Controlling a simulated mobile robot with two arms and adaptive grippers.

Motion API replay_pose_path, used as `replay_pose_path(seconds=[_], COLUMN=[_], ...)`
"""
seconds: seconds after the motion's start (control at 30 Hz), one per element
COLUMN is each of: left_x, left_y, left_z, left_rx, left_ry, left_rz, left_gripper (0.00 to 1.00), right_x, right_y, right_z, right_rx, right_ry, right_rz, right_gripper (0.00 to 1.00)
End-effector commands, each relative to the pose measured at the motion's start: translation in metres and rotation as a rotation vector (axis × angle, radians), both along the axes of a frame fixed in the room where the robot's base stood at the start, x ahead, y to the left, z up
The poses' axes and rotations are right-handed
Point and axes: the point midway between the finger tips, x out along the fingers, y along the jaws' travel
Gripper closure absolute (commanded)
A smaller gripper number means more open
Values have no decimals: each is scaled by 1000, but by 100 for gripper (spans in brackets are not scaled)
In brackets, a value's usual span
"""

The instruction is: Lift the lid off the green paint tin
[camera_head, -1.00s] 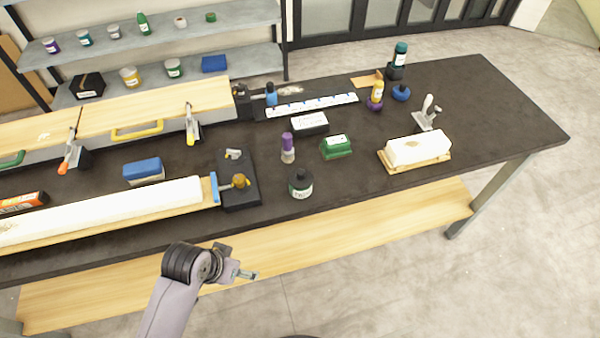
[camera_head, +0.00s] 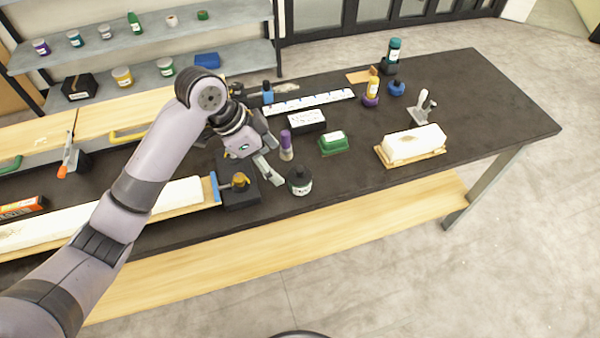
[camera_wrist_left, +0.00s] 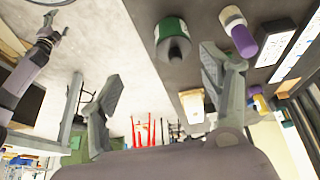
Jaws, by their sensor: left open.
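A green tin with a white label and a dark lid (camera_head: 299,181) stands upright near the table's front edge; it also shows in the left wrist view as a green tin (camera_wrist_left: 172,38). My left gripper (camera_head: 276,163) is above the table, just left of the tin and apart from it. Its fingers are spread and empty in the left wrist view (camera_wrist_left: 160,78), with the tin beyond them. My right gripper (camera_wrist_left: 50,30) shows small at the upper left of the left wrist view, too small to tell its jaws.
A purple-capped bottle (camera_head: 286,146) stands close behind the tin. A dark fixture with a brown knob (camera_head: 240,181) is to its left, and a green box (camera_head: 333,143) to its right. A white foam block (camera_head: 414,142) lies farther right. The front right of the tabletop is clear.

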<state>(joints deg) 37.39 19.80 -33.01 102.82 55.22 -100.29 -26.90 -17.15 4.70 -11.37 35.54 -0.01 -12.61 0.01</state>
Motion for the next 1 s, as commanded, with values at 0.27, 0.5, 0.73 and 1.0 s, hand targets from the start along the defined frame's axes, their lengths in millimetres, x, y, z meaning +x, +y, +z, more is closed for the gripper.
replay_pose_path(seconds=[0.27,0.5,0.73,1.0], left_x=[31,32,34,36], left_y=[13,5,-14,-32], left_z=[68,56,10,-31], left_rx=[45,47,46,46], left_ry=[-20,-14,-13,-17], left_rz=[-164,-185,-182,-182], left_gripper=[29,29,29,29], right_x=[0,0,0,-1], right_y=[2,4,4,4], right_z=[1,6,16,24], right_rx=[2,5,5,5], right_ry=[0,0,1,1], right_rz=[0,-1,0,0], right_gripper=[32,32,32,32])
